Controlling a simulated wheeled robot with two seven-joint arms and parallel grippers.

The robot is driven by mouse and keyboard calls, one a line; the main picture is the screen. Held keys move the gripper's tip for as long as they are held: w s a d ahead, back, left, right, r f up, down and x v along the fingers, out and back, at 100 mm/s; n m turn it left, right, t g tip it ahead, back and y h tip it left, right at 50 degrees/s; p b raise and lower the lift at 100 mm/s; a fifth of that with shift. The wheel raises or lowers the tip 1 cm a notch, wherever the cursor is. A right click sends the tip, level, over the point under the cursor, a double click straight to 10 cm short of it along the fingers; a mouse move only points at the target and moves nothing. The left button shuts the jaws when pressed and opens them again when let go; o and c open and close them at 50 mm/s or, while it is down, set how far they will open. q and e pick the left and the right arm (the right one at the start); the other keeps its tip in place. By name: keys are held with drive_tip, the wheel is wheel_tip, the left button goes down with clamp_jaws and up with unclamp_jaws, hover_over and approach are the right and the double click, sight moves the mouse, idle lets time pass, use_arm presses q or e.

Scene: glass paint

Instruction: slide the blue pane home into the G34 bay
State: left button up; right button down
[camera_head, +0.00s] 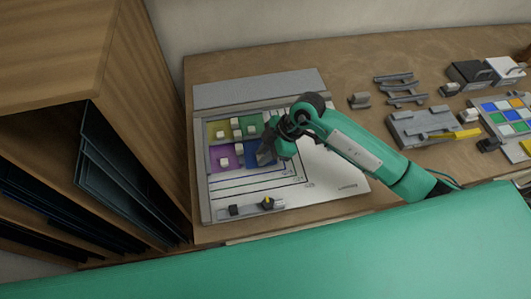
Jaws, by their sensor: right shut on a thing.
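The blue pane (257,158) lies on the white board (325,176), right of the purple pane (225,165) and below the green ones. My right gripper (265,156) is over the blue pane, and my arm hides part of it. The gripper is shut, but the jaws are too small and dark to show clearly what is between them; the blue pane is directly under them. Printed lines with small labels run below and right of the pane. I cannot read which label is G34. My left gripper is not in view.
Green and yellow panes (218,131) with pale knobs fill the board's upper left. A grey slider bar (256,207) lies at its lower edge. A wooden shelf (60,60) stands at left. Grey fixtures (430,124) and a coloured tile rack (508,114) stand at right.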

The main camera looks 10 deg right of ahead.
drive_tip(key=shift+w+a, duration=0.4)
drive_tip(key=shift+w, duration=0.05)
idle(0.3)
drive_tip(key=shift+r+p, duration=0.1)
drive_tip(key=shift+p, duration=0.45)
idle(0.8)
drive_tip(key=c, duration=1.2)
unclamp_jaws()
drive_tip(key=shift+w+a, duration=0.1)
drive_tip(key=shift+a, duration=0.05)
drive_tip(key=shift+r+p, duration=3.45)
drive_tip(key=shift+p, duration=0.2)
drive_tip(key=shift+f, duration=0.1)
